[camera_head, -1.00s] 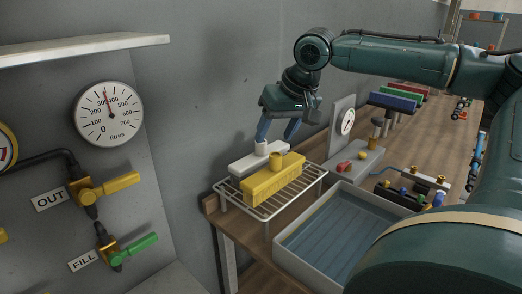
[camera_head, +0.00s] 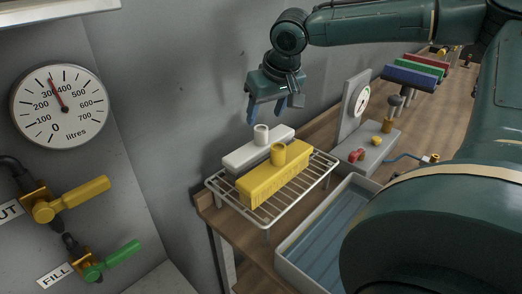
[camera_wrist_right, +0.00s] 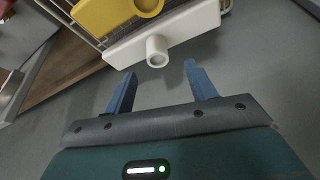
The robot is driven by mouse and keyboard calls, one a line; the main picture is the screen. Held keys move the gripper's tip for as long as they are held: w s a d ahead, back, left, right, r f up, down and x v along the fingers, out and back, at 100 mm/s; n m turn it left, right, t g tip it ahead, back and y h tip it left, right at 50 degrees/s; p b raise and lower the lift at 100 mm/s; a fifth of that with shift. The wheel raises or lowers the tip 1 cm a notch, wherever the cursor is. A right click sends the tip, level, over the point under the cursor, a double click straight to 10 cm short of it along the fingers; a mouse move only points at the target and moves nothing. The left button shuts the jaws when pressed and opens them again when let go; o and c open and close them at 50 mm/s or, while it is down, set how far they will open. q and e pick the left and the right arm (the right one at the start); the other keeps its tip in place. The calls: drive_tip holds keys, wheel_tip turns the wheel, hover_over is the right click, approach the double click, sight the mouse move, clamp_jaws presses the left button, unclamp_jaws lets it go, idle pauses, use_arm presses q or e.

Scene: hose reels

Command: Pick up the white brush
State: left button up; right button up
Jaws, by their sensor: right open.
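The white brush (camera_head: 240,158) lies on a wire rack (camera_head: 328,158) against the grey wall, with a short round white knob on top. The yellow brush (camera_head: 264,183) lies beside it on the near side, with its own yellow knob. My right gripper (camera_head: 267,117) is open and empty, above the white brush and apart from it. In the right wrist view, the white brush (camera_wrist_right: 190,32) and its knob are ahead of the two blue fingers (camera_wrist_right: 160,88), roughly between them in the picture. My left gripper is not in view.
A grey tray (camera_head: 288,266) stands right of the rack on the wooden bench. Valves with yellow and green handles (camera_head: 122,253) are on the left wall.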

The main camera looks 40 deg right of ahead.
sight(261, 128)
drive_tip(key=x, duration=0.7)
drive_tip(key=shift+w+d+f, duration=0.2)
drive_tip(key=shift+d+f, duration=0.05)
clamp_jaws()
idle(0.4)
